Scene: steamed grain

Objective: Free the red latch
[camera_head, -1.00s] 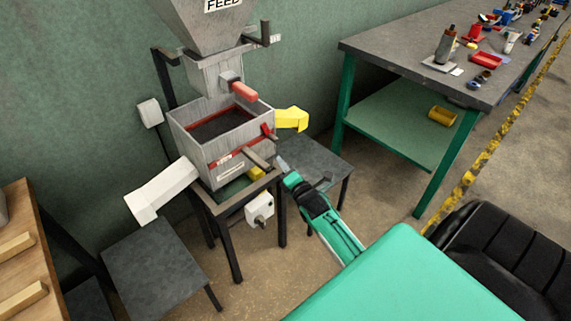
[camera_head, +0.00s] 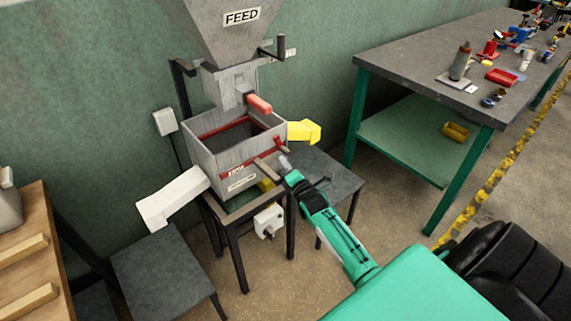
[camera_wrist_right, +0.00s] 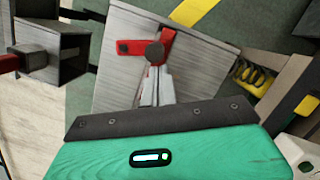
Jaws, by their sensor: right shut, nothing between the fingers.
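The red latch (camera_wrist_right: 131,47) is a bent red piece beside a dark round knob (camera_wrist_right: 155,53) on the grey box wall. In the head view the latch (camera_head: 279,144) shows small at the right corner of the grey hopper box (camera_head: 228,160). My right gripper (camera_wrist_right: 155,74) is shut and empty. Its fingertips point at the latch and overlap its lower edge in the wrist view; I cannot tell whether they touch. In the head view the right gripper (camera_head: 285,163) is at the box's right front corner. My left gripper is out of view.
The feed hopper (camera_head: 225,40) stands above the box. A yellow spout (camera_head: 305,132) sticks out right and a white chute (camera_head: 172,198) left. A bar (camera_head: 267,170) juts from the box front near my gripper. A green-legged workbench (camera_head: 440,85) stands at the right.

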